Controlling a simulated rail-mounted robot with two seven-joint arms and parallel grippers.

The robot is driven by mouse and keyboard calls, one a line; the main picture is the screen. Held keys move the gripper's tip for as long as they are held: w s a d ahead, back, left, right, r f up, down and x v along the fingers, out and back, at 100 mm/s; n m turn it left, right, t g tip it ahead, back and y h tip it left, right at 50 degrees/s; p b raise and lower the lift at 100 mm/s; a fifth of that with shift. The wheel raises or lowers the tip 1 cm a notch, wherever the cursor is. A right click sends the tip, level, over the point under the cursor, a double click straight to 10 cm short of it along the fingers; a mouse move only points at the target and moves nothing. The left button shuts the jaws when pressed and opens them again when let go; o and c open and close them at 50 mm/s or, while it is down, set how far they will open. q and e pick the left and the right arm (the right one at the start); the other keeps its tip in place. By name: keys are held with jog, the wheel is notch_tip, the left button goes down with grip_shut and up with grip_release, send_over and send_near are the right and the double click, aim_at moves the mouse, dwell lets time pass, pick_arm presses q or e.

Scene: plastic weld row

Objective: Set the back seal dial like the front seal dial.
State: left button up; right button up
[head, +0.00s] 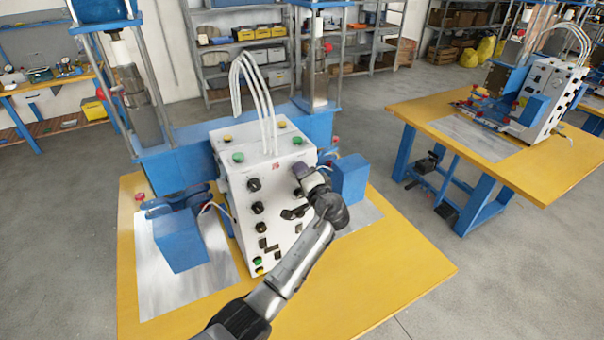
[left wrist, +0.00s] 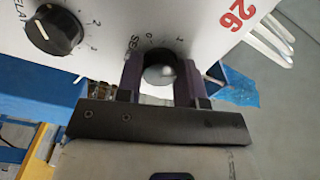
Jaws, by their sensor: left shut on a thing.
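A white control box (head: 242,212) stands on the yellow table, with black dials in columns on its sloped face. My left gripper (head: 305,173) reaches the upper right of that face. In the left wrist view my left gripper (left wrist: 160,82) is shut on a dial (left wrist: 159,76), with one finger on each side. An upper left dial (head: 254,184) shows in the head view. Seal labels cannot be read. My right gripper is not in view.
Blue press blocks stand on both sides of the box, on the left (head: 180,240) and on the right (head: 349,178). White hoses (head: 262,100) rise from its top. The yellow tabletop (head: 400,262) is clear at the front right.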

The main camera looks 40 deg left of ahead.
pick_arm(q)
jog(key=o, duration=0.9)
jog(key=shift+d, duration=0.1)
jog(key=b+v, duration=0.2)
jog(key=v, duration=1.1)
jog(key=shift+s+d, duration=0.15)
jog(key=shift+d, duration=0.2)
